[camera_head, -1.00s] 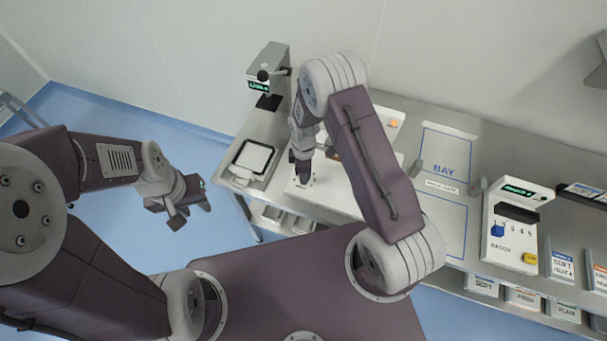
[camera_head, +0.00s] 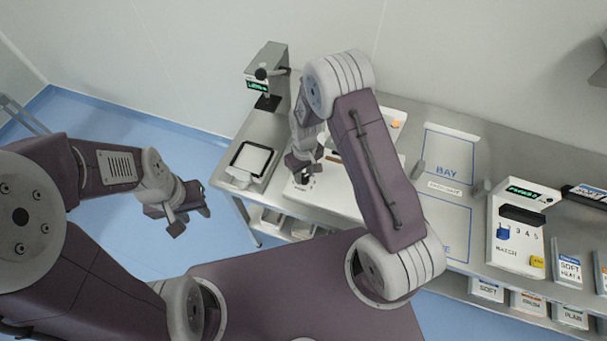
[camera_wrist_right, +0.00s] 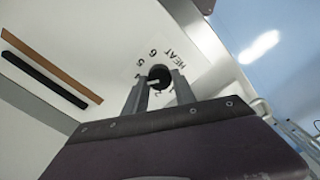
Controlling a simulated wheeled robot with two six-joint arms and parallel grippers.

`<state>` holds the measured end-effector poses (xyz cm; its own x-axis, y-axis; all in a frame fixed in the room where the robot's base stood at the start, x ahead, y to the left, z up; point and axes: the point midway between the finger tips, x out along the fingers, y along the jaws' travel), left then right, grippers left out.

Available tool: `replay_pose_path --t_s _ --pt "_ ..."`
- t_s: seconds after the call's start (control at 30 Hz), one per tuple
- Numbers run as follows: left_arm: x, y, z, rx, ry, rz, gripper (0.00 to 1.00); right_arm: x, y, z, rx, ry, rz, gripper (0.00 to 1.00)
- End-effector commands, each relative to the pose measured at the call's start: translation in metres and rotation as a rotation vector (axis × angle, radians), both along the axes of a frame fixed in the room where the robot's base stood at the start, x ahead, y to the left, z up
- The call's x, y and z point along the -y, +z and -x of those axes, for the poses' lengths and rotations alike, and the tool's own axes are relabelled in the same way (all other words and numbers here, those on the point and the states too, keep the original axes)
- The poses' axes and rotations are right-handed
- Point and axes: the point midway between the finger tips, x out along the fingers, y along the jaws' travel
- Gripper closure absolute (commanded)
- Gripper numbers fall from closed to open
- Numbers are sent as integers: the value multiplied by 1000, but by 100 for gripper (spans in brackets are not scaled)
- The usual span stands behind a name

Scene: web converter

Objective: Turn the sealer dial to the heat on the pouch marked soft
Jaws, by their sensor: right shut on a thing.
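The sealer (camera_head: 335,190) is a long white machine on the bench. Its round black heat dial (camera_wrist_right: 159,76) has a light pointer line, with HEAT and numbers printed around it; 4, 5 and 6 seem readable. My right gripper (camera_head: 304,174) reaches down to the sealer's near left end. In the right wrist view its fingers (camera_wrist_right: 158,88) are shut on the dial, one each side, partly hiding the numbers. A pouch marked SOFT (camera_head: 569,270), apparently reading HEAT 4, stands at the right of the bench. My left gripper (camera_head: 188,217) is open and empty over the floor.
A white-topped scale (camera_head: 252,159) and a grey stand with a green display (camera_head: 262,75) are left of the sealer. A BAY outline (camera_head: 448,160) and a white box with numbers (camera_head: 517,235) are to the right. Labelled bins (camera_head: 487,290) sit below the bench.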

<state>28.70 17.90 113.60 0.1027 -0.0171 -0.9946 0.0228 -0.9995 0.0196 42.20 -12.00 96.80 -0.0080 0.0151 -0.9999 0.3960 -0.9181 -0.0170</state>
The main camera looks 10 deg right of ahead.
Motion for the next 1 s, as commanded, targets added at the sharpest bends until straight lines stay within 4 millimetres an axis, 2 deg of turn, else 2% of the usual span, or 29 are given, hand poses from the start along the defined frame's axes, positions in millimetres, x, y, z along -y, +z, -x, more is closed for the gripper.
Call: replay_pose_path --t_s 0.4,0.93,0.97,1.0 --pt "0 -2 0 0 0 0 64 0 2 -3 7 -163 -2 100" --pt "0 -3 0 0 0 0 64 0 2 -2 7 -182 -2 100" --pt "0 -3 0 0 0 0 64 0 2 -2 7 -182 -2 62" --pt "0 -3 0 0 0 0 64 0 2 -2 6 -182 -1 51"
